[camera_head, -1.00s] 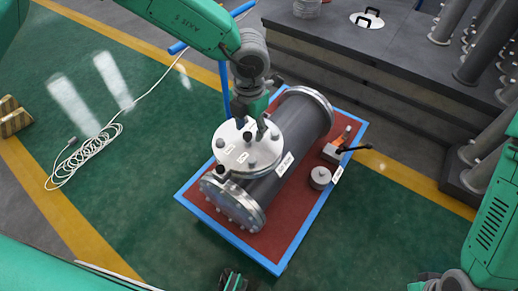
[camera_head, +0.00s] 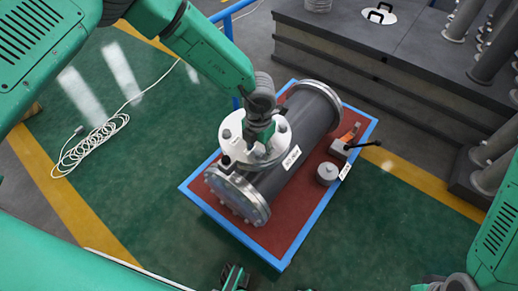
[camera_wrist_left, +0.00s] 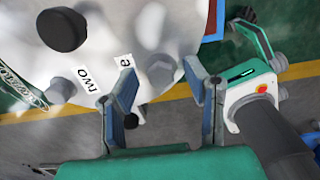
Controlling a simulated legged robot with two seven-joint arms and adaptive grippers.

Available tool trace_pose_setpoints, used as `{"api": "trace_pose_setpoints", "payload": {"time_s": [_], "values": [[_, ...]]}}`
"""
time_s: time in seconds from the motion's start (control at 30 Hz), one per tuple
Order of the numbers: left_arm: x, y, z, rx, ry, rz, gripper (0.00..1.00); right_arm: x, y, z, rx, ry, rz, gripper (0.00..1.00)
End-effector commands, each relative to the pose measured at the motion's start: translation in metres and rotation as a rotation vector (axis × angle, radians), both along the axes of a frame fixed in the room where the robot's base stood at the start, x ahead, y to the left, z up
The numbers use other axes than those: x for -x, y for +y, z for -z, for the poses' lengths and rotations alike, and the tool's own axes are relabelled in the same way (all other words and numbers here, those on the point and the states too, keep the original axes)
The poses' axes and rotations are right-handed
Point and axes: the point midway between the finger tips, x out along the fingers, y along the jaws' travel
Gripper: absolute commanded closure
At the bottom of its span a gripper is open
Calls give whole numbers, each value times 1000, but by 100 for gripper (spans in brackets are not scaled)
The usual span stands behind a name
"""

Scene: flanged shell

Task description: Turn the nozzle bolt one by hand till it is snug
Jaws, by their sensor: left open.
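The nozzle's pale round flange (camera_head: 232,121) sits on top of the grey flanged shell (camera_head: 312,110), with bolts around its rim. My left gripper (camera_head: 255,153) points down over its near right part, hiding some of it. In the left wrist view my left gripper (camera_wrist_left: 163,88) is open and empty. A grey bolt head (camera_wrist_left: 160,68) stands between and just beyond its fingertips. A label beside it is partly hidden and ends in "e". Another bolt (camera_wrist_left: 60,90) is labelled "two". What looks like my right gripper (camera_head: 235,277) is at the bottom edge, its jaws unclear.
The shell lies on a red, blue-edged board (camera_head: 207,205). A grey cylinder (camera_head: 327,173) and an orange tool with a black handle (camera_head: 346,143) are to its right. A dark bench (camera_head: 400,75) stands behind. A coiled white cable (camera_head: 92,142) lies on the green floor at left.

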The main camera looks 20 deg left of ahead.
Motion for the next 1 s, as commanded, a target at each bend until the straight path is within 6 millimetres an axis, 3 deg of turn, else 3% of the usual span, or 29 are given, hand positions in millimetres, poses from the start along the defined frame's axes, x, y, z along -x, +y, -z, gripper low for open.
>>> {"api": "trace_pose_setpoints", "payload": {"time_s": [0.27, 0.37, 0.4, 0.77, 1.0], "values": [[0, 0, 1, 0, -1, 0, 59, 0, 0, 0, 0, 0, 0, 60], [0, 0, 1, 0, -1, 0, 94, 0, 0, 0, 0, 0, 0, 60], [0, 0, 1, 0, -1, 0, 100, 0, 0, 0, 0, 0, 0, 60], [0, 0, 0, 0, 0, 29, 100, 0, 0, -3, 0, 0, 0, 60], [0, 0, -1, 1, 1, 152, 100, 0, 0, -12, 0, 0, 0, 60]]}}
